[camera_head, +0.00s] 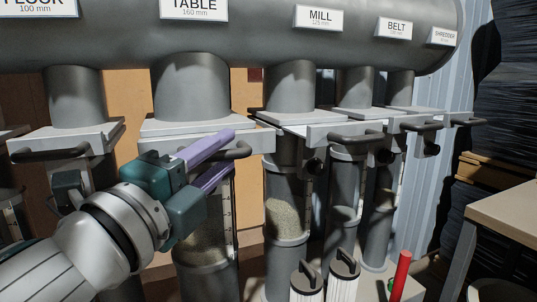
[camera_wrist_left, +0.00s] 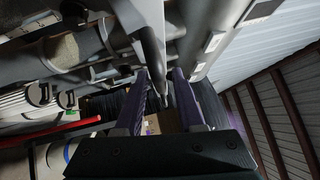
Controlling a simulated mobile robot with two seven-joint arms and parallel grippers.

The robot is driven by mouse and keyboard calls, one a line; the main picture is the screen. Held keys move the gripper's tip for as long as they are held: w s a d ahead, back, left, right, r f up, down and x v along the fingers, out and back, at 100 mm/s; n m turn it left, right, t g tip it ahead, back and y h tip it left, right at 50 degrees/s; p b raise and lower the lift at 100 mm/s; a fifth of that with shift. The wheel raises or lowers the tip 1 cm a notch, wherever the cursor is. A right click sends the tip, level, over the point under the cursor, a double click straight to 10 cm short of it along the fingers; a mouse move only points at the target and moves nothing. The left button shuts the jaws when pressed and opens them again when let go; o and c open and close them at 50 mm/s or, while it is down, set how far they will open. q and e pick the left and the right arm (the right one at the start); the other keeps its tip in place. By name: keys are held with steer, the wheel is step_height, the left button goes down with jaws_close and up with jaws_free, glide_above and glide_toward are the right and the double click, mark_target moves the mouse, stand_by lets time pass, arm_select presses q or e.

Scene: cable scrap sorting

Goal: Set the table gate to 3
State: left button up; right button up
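The TABLE label (camera_head: 195,8) marks a wide grey duct drop (camera_head: 192,85) in the head view. Below it is the table gate, a pale slide plate (camera_head: 263,141) with a dark bar handle (camera_head: 241,150) along its front. My left gripper (camera_head: 234,147), with teal body and purple fingers, is at this handle. Its fingers are apart, one above and one below the bar. In the wrist view a grey bar (camera_wrist_left: 158,65) runs between the open fingers (camera_wrist_left: 160,88), with gaps visible. Contact cannot be told. Gate setting marks are not readable. My right gripper is out of view.
Similar gates stand close by: floor gate (camera_head: 65,137) on the left, mill gate (camera_head: 345,131) on the right, then belt and shredder. Clear pipe sections (camera_head: 287,205) hang below. A red upright handle (camera_head: 401,270) and a table (camera_head: 510,212) are at the right.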

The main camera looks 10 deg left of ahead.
arm_select(q)
steer(key=shift+o, duration=0.5)
steer(key=b+v, duration=0.1)
steer(key=v, duration=0.9)
